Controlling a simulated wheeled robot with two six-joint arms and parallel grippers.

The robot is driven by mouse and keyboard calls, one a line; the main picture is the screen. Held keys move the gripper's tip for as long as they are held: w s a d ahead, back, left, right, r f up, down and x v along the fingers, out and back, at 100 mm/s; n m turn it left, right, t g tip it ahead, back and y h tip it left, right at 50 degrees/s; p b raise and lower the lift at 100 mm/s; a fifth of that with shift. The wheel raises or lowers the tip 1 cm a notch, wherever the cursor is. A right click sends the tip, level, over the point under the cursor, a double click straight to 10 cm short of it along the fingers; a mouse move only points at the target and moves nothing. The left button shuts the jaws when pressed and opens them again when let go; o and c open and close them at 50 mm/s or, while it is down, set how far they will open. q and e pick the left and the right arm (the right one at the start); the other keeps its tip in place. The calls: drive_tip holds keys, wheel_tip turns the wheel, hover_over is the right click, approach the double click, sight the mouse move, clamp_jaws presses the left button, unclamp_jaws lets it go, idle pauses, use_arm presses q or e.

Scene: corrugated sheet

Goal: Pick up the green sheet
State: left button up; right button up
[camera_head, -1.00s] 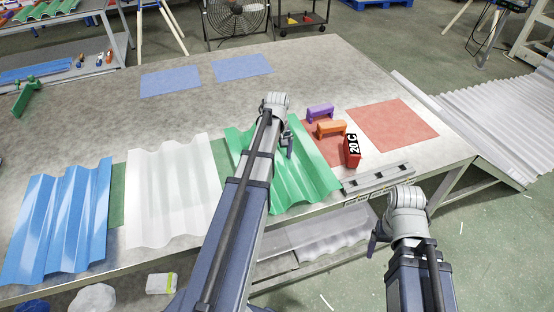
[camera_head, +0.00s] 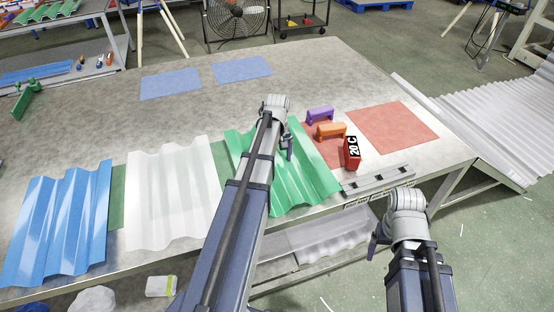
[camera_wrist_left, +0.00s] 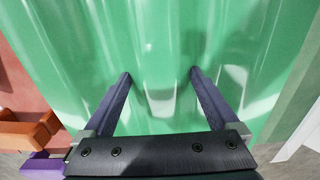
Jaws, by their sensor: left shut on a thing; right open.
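The green corrugated sheet (camera_head: 308,170) lies on the metal table, right of the white sheet, partly hidden behind my left arm. In the left wrist view the green sheet (camera_wrist_left: 95,60) fills most of the picture. My left gripper (camera_head: 288,148) is at the sheet's upper middle. Its two fingers (camera_wrist_left: 160,76) stand on either side of a ridge of the sheet, shut on it. My right gripper (camera_head: 376,240) is off the table's front edge, apart from the sheet; it is open, though its fingers show only in small part.
A white corrugated sheet (camera_head: 172,200) and a blue one (camera_head: 58,222) lie to the left. Purple (camera_head: 320,115) and orange (camera_head: 331,130) handle-shaped blocks and a red "20 C" block (camera_head: 351,154) stand close on the right.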

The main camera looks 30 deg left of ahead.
sight(277, 157)
use_arm(q)
drive_tip(key=shift+r, duration=0.15)
wheel_tip(277, 157, up, 10)
drive_tip(key=p, duration=1)
